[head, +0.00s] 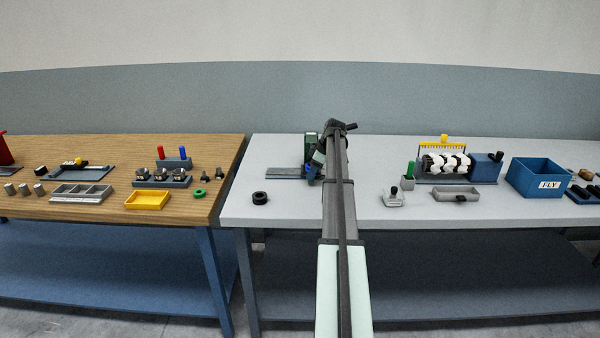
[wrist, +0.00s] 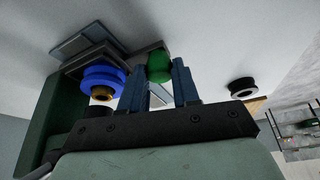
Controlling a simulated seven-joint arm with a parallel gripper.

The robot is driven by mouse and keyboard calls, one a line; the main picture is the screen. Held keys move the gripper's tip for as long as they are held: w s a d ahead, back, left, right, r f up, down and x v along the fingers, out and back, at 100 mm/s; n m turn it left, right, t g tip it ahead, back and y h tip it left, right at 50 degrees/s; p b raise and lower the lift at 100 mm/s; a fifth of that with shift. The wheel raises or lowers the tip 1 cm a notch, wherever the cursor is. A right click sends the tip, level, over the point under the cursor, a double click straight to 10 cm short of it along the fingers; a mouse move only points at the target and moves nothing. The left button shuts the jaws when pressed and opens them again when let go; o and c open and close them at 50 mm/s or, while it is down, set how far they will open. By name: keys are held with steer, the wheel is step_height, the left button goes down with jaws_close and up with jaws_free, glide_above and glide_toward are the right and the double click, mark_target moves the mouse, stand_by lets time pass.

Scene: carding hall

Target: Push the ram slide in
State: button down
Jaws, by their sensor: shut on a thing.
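The ram unit has a green upright frame (head: 310,141) standing on a flat grey base plate (head: 285,172) on the light grey table. In the wrist view its green frame (wrist: 50,125) is at the left, beside a blue ring with a brass centre (wrist: 103,82). A dark grey block (wrist: 148,55) lies behind the ring, with a round green knob (wrist: 159,67) at its end. My gripper (wrist: 160,68) is shut on the green knob, with one blue finger on each side. In the head view my arm hides the gripper's grip and part of the unit.
A black ring (head: 260,198) lies on the table left of my arm; it also shows in the wrist view (wrist: 242,88). A roller machine (head: 450,165), a grey tray (head: 455,196) and a blue FLY bin (head: 538,178) stand to the right. The table's front left is mostly clear.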

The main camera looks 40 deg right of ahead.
steer(key=shift+s+d, duration=0.2)
steer(key=shift+d, duration=0.05)
steer(key=c, duration=1.2)
jaws_free()
steer(key=o, duration=0.4)
steer(key=v, duration=1.3)
steer(key=shift+r, duration=0.35)
